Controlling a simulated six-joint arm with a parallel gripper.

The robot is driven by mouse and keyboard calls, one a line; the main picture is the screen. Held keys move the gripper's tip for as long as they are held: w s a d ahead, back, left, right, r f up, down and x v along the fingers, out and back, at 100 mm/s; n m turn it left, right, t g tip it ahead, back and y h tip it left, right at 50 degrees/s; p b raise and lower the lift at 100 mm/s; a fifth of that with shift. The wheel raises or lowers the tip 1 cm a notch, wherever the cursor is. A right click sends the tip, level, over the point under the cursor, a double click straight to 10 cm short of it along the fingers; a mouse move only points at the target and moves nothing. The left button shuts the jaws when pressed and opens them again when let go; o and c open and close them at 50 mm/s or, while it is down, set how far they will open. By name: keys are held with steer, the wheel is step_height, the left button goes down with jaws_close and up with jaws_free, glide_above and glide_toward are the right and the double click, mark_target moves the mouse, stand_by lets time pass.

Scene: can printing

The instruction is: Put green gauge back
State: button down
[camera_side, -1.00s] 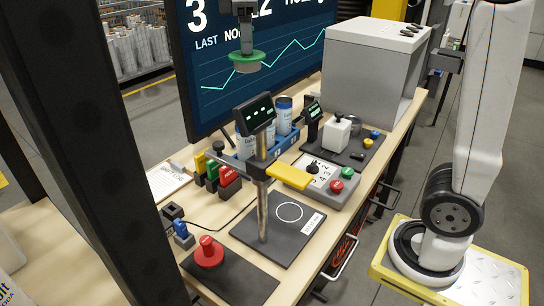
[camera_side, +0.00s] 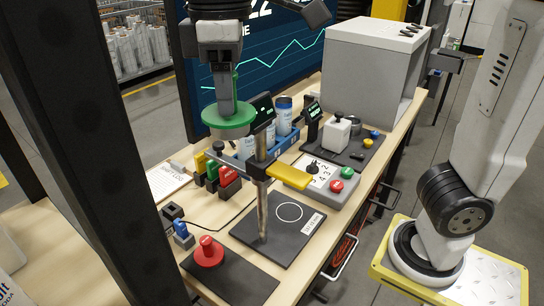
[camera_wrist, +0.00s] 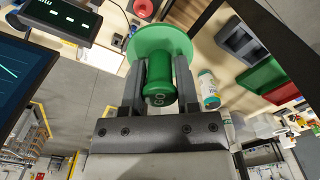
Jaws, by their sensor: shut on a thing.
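The green gauge (camera_side: 230,122) is a wide disc with a knobbed handle; in the wrist view its handle (camera_wrist: 160,72) is marked "GO". My gripper (camera_side: 224,103) is shut on the handle, one finger on each side, and holds the gauge in the air. The red gauge (camera_side: 208,252) stands handle-up on a dark mat (camera_side: 245,285) at the bench's front left. A bare part of this mat lies to its right.
The post stand (camera_side: 262,215) with a yellow lever (camera_side: 290,177) rises from a black plate. A blue rack of cans (camera_side: 283,140), a control box (camera_side: 328,180) and the monitor (camera_side: 290,60) are nearby.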

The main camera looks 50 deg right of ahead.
step_height(320, 180, down, 29)
steer(key=shift+f, duration=0.1)
steer(key=shift+w+f, duration=0.1)
steer(key=shift+f, duration=2)
steer(key=shift+f, duration=0.1)
steer(key=shift+f, duration=1.7)
steer(key=shift+f, duration=0.15)
steer(key=shift+c, duration=1.8)
jaws_free()
